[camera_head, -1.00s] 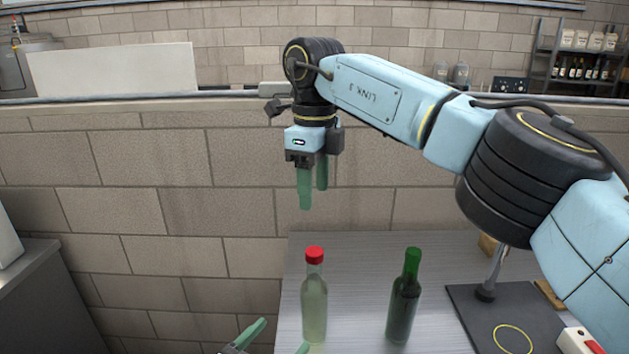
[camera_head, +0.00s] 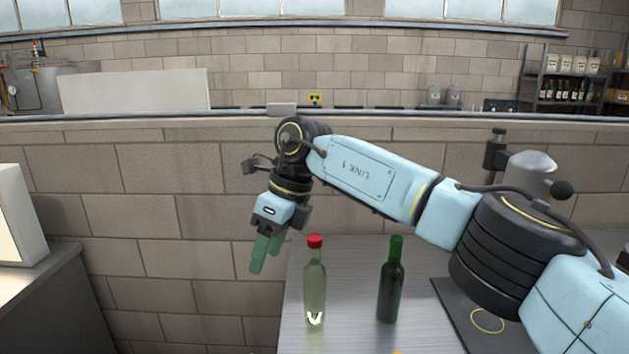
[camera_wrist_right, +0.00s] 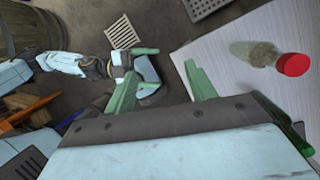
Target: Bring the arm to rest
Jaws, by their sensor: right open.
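My right arm (camera_head: 365,175) reaches in from the right in the head view. Its gripper (camera_head: 264,258) hangs tilted down and to the left, just off the table's left edge. In the right wrist view its two green fingers (camera_wrist_right: 161,84) are apart with nothing between them. My left gripper (camera_wrist_right: 150,68) shows in the right wrist view, low over the floor, with its fingers apart and empty. It is out of the head view.
A clear bottle with a red cap (camera_head: 315,285) and a dark green bottle (camera_head: 391,285) stand upright on the metal table (camera_head: 350,258). The red-capped bottle is close to my right gripper. A dark machine base (camera_head: 450,300) stands at right. A grey counter (camera_head: 50,300) is at left.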

